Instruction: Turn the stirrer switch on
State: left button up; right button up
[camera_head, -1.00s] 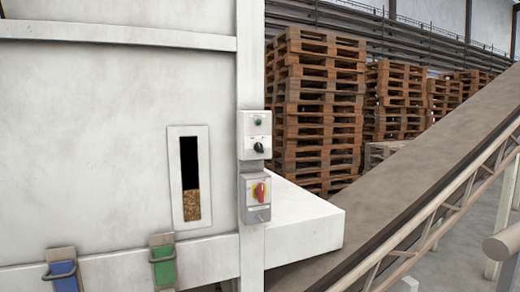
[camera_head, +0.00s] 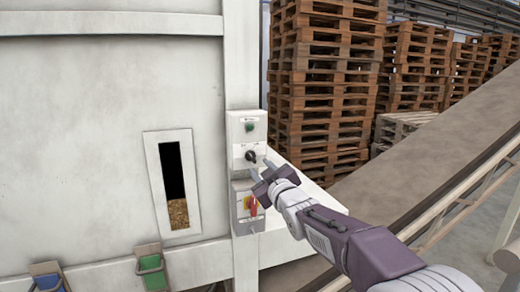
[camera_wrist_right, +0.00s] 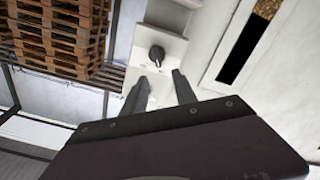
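A black rotary knob (camera_head: 250,156) sits on the upper light-grey control box (camera_head: 235,140), below a dark green lamp (camera_head: 249,127). Its label is too small to read. A lower box (camera_head: 239,226) carries a red handle (camera_head: 253,206) on a yellow plate, partly hidden by my gripper. My right gripper (camera_head: 261,168) is open, its fingertips just below and right of the knob in the head view. In the right wrist view the knob (camera_wrist_right: 156,54) lies just beyond the two spread fingers (camera_wrist_right: 160,76), apparently with nothing between them. My left gripper is out of view.
The boxes are mounted on a white post (camera_head: 241,60) of the pale bagger wall. A sight window (camera_head: 173,175) shows pellets at its bottom. A white ledge (camera_head: 320,197) juts out behind my right arm. Pallet stacks (camera_head: 322,90) and a sloping conveyor (camera_head: 440,150) are at right.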

aim_at(252, 158)
jog(key=p+x, duration=0.2)
jog(key=x, duration=0.1)
jog(key=p+x, duration=0.2)
jog(key=x, duration=0.1)
jog(key=d+p+x, duration=0.1)
jog(key=p+x, duration=0.1)
jog(key=x, duration=0.1)
jog(key=shift+w+f, duration=0.35)
jog(key=shift+w, duration=0.05)
jog(key=shift+s+a+r, duration=0.1)
jog(key=shift+s+a, duration=0.1)
jog(key=shift+a, duration=0.1)
jog(key=shift+d, duration=0.15)
jog(key=shift+w+d, duration=0.1)
jog(key=shift+w, duration=0.05)
jog(key=c, duration=0.4)
jog(key=shift+w, duration=0.1)
grip_shut()
